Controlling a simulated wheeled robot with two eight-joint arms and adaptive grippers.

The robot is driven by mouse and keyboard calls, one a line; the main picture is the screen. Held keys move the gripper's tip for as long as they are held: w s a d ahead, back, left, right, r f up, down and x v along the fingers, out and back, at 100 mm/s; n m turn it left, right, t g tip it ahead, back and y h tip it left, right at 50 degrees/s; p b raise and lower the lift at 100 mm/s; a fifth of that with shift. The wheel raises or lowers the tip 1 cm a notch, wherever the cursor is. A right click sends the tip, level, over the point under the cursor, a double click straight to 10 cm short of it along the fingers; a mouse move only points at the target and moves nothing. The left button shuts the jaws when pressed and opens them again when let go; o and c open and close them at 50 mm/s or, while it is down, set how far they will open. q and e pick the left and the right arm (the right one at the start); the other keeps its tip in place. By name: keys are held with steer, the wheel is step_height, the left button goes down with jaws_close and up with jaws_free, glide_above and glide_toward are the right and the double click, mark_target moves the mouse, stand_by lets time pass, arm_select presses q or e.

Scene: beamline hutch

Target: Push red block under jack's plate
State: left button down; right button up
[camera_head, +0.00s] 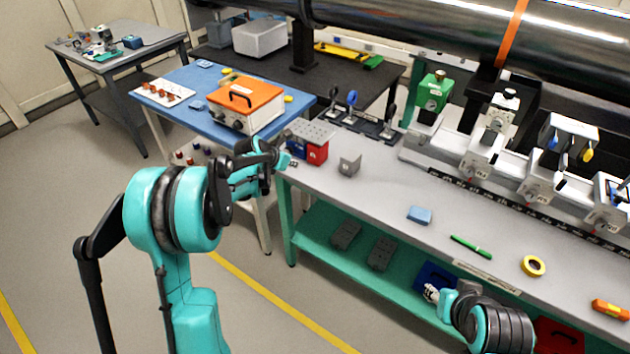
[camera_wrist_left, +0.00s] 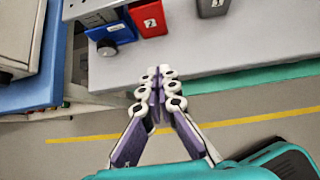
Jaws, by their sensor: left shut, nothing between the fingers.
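The jack's perforated grey plate (camera_head: 312,131) sits level at the far left end of the grey bench. A blue body (camera_head: 296,149) shows below it; the left wrist view shows a black knob (camera_wrist_left: 107,47) on this blue body (camera_wrist_left: 118,30). The red block (camera_head: 317,154) stands right beside the blue body, by the plate's front edge; in the left wrist view the red block (camera_wrist_left: 148,18) bears a "2". How far it lies under the plate is unclear. My left gripper (camera_wrist_left: 160,74) is shut, empty, in front of the bench edge, apart from the block. My right gripper (camera_head: 432,293) is low by the bench front, its fingers unclear.
A grey block (camera_head: 349,166) labelled 3 stands right of the red block. A light blue block (camera_head: 419,215), green pen (camera_head: 471,246) and yellow tape roll (camera_head: 533,266) lie farther right. A blue table (camera_head: 180,83) with an orange-topped box (camera_head: 247,98) stands left. Optics stand behind.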

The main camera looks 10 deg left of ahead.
mark_target(312, 161)
arm_select(q)
steer(key=shift+n, duration=0.4)
steer(key=b+x, duration=0.1)
steer(key=x, duration=0.2)
steer(key=b+x, duration=0.1)
steer(key=x, duration=0.3)
steer(key=b+x, duration=0.2)
steer(key=x, duration=0.1)
steer(key=shift+w+a+f, duration=0.3)
steer(key=shift+f, duration=0.1)
steer(key=shift+w+d+r+b, duration=0.1)
steer(key=shift+w+d+b, duration=0.1)
steer(key=shift+w, duration=0.4)
steer(key=shift+w+d+r+b, duration=0.1)
steer(key=shift+w+d+b, duration=0.1)
steer(key=shift+w, duration=0.45)
steer(key=shift+w+d+r, duration=0.1)
steer(key=shift+w, duration=0.45)
steer(key=shift+w, duration=0.1)
